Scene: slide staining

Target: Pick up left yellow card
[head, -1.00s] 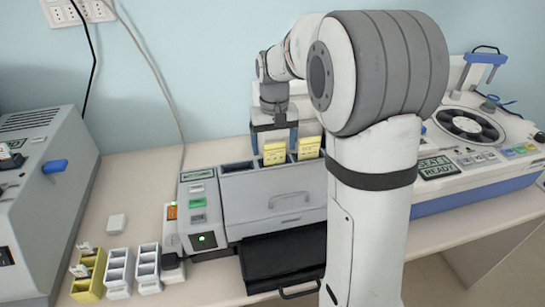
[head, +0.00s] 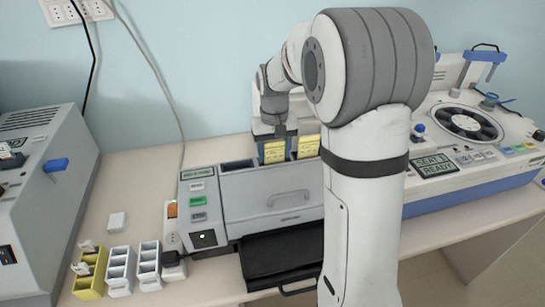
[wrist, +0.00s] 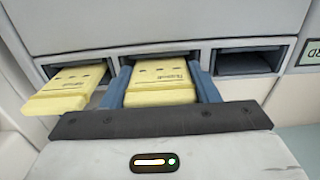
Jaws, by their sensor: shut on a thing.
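Two yellow cards stand in the slots at the top of the grey machine (head: 265,190). The left yellow card (head: 274,153) shows between the blue fingers of my gripper (head: 273,147). In the wrist view, my gripper (wrist: 160,78) is shut on this card (wrist: 160,88), with one finger along each side. The card's far end is at its slot opening. The other yellow card (head: 308,147) is just right of the gripper in the head view. It appears on the left in the wrist view (wrist: 66,90), outside the fingers.
An empty slot (wrist: 245,62) lies beside the held card. A black tray (head: 283,262) is at the machine's lower front. Small white racks (head: 120,270) and a yellow rack (head: 90,277) stand at lower left. A round device (head: 470,122) is at right.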

